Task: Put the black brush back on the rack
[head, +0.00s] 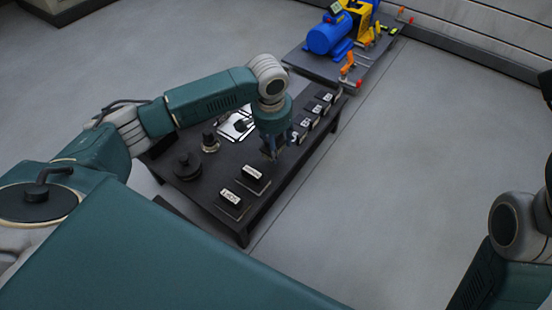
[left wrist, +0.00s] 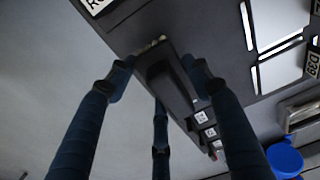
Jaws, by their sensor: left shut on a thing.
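My left gripper (head: 270,152) is over the right edge of a low dark table (head: 212,175). In the left wrist view its fingers (left wrist: 160,85) are closed around a dark block-shaped thing, which looks like the black brush (left wrist: 168,82). In the head view the gripper mostly hides it, and I cannot tell whether it touches the tabletop. Labelled dark blocks line the table's right side, two in front of the gripper (head: 252,174) and several behind it (head: 315,108). I cannot tell which part is the rack. My right gripper is out of view.
A round black piece (head: 187,165) and a small knobbed fitting (head: 210,142) stand on the table's left part. A blue motor (head: 330,38) sits on a dark skid farther back. The floor to the right is clear.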

